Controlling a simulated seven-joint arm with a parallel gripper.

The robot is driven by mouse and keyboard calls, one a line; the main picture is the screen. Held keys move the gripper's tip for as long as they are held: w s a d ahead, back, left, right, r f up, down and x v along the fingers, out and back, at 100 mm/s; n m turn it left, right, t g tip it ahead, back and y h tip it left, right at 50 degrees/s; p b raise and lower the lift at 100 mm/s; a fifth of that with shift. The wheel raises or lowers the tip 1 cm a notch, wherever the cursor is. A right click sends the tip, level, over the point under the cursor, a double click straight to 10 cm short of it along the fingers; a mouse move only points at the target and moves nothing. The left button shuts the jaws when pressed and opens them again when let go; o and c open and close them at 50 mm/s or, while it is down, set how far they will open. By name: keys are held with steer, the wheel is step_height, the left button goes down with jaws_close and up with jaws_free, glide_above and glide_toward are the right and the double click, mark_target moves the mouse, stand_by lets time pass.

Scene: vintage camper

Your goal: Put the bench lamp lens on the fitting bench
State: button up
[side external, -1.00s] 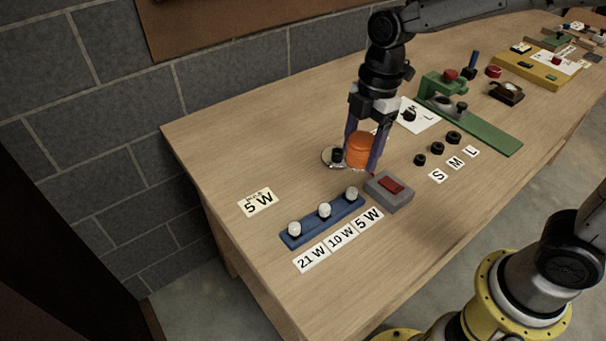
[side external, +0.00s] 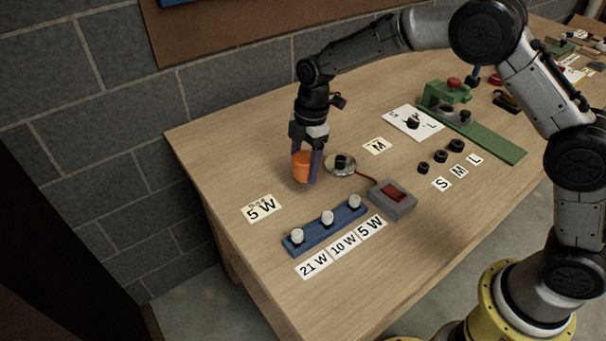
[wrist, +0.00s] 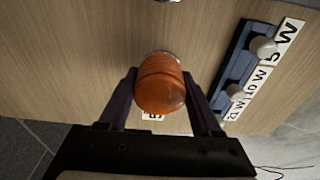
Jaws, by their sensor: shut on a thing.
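The orange lens (side external: 301,167) is held between the fingers of my gripper (side external: 306,178), close above the bench, left of the lamp base. In the wrist view the lens (wrist: 160,84) sits between both fingers (wrist: 162,98). The lamp base (side external: 341,164), a round metal plate with a dark socket, stands uncovered on the wooden bench (side external: 240,150). A red wire runs from it to a grey box with a red switch (side external: 392,196). Whether the lens touches the bench top is hard to tell.
A blue rack (side external: 325,228) with white bulbs stands in front, with wattage labels beside it. A "5 W" card (side external: 261,208) lies to the left. Dark rings (side external: 440,156) and a green fixture (side external: 470,130) are to the right. The bench's back left is clear.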

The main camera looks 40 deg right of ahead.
mark_target(301, 187)
steer(key=shift+w+f, duration=0.15)
steer(key=shift+f, duration=1.55)
steer(key=shift+f, duration=0.15)
steer(key=o, duration=1.4)
steer(key=shift+c, duration=0.2)
